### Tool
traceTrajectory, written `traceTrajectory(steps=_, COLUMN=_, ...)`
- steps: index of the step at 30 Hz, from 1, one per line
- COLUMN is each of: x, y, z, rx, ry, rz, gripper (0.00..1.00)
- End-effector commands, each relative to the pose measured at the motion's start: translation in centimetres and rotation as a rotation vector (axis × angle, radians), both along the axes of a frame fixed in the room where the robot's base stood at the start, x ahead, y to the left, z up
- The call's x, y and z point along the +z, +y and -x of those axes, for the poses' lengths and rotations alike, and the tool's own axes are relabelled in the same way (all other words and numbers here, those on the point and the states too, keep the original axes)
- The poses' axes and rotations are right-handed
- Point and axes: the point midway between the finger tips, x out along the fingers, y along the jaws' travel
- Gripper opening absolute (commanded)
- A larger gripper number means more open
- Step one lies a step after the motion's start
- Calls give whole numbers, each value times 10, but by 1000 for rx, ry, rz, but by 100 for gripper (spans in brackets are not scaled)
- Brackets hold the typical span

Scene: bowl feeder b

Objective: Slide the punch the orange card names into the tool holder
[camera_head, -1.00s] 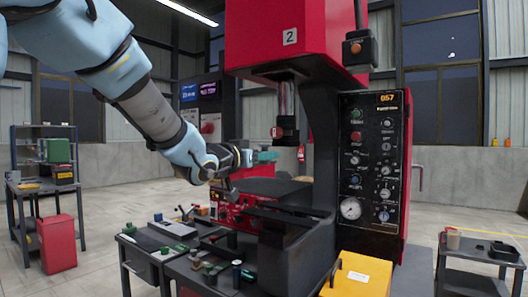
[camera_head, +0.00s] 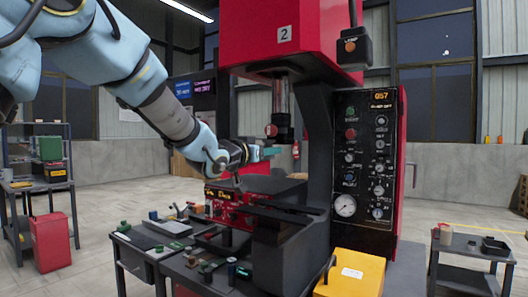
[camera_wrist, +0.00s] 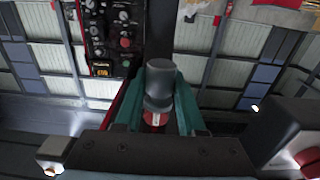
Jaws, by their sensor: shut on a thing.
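My gripper (camera_wrist: 158,115) is shut on a dark grey, round-ended punch (camera_wrist: 160,85) with a red band low on it, between two teal fingers. In the head view my gripper (camera_head: 268,153) is at the red press, just left of and slightly below the dark tool holder (camera_head: 284,134) under the ram. The held punch cannot be made out clearly there. A red knob (camera_head: 271,130) shows at the holder's left. The writing on the white label of the yellow-orange box (camera_head: 352,274) is too small to read; no separate orange card can be made out.
The press frame (camera_head: 318,140) and control panel (camera_head: 365,150) stand right of the gripper. The press bed (camera_head: 275,187) lies below it. Several small green and dark pieces lie on the front bench (camera_head: 215,280). A side table (camera_head: 470,250) stands at the right.

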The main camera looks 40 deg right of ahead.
Motion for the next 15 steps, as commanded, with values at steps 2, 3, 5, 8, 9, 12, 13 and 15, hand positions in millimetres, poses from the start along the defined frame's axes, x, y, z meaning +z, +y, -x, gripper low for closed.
traceTrajectory(steps=2, x=1, y=-4, z=-1, rx=0, ry=0, rz=2, gripper=0)
traceTrajectory(steps=3, x=1, y=-5, z=-1, rx=0, ry=0, rz=2, gripper=0)
traceTrajectory(steps=5, x=1, y=-7, z=-2, rx=0, ry=-1, rz=2, gripper=0)
traceTrajectory(steps=8, x=1, y=-8, z=-2, rx=0, ry=-1, rz=2, gripper=0)
traceTrajectory(steps=9, x=1, y=-8, z=-2, rx=0, ry=-1, rz=2, gripper=0)
traceTrajectory(steps=12, x=1, y=-8, z=-2, rx=0, ry=-1, rz=2, gripper=0)
traceTrajectory(steps=13, x=1, y=-8, z=-2, rx=0, ry=-1, rz=2, gripper=0)
traceTrajectory(steps=15, x=1, y=-8, z=-2, rx=0, ry=-1, rz=2, gripper=0)
